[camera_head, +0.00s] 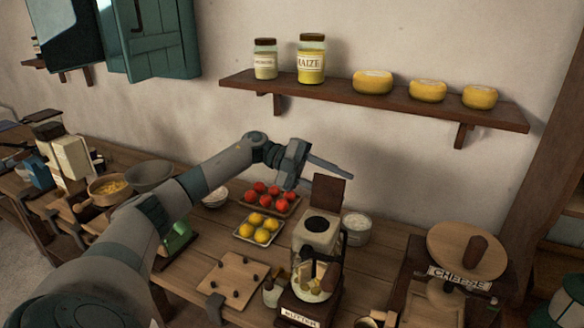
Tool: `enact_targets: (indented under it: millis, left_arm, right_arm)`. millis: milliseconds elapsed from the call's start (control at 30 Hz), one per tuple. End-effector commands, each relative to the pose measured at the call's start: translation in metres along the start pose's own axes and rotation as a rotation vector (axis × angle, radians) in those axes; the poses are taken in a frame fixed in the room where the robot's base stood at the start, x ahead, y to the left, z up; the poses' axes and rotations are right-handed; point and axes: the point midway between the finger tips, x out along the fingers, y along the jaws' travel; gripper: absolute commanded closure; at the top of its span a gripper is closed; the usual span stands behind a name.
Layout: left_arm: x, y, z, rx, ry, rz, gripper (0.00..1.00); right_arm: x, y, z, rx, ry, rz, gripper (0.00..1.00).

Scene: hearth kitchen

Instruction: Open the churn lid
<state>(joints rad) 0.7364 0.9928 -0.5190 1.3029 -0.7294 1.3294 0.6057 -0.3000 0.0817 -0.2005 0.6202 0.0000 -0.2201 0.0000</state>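The churn (317,239) stands on the wooden table, a pale box-shaped body on a dark base with a label reading BUTTER (299,316). A round dark patch (316,224) shows on its top. A brown square panel, seemingly the churn lid (328,190), stands upright at the back of the top, in a raised position. My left gripper (335,168) is just above and behind this panel, its fingers pointing right. I cannot tell whether it touches the panel, or how far apart its fingers are. My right gripper is out of view.
Trays of red fruit (246,203) and yellow fruit (238,238) lie left of the churn. A white-filled pot (356,229) stands behind right. A wooden board (232,277) is front left. A CHEESE press (459,277) stands right. A shelf (395,98) runs above.

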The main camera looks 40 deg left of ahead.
Motion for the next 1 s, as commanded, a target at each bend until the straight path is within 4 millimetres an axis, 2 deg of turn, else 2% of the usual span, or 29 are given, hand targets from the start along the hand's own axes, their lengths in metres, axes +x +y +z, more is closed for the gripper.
enact_targets:
  millis: [33,300,600,800,1000]
  left_arm:
    - [-0.009,0.004,0.003,0.000,-0.004,0.000,0.63]
    - [-0.062,0.004,0.003,0.001,-0.005,-0.001,0.63]
    - [-0.119,0.003,0.002,0.000,-0.003,-0.002,0.63]
    - [-0.139,0.001,0.001,0.000,-0.002,-0.001,0.63]
    - [-0.145,0.001,0.000,-0.001,0.000,0.000,0.63]
  right_arm:
    - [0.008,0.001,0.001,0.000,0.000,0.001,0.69]
    - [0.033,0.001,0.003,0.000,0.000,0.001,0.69]
    - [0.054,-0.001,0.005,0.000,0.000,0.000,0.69]
    - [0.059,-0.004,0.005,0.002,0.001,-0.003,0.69]
    - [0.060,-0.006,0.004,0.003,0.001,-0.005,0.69]
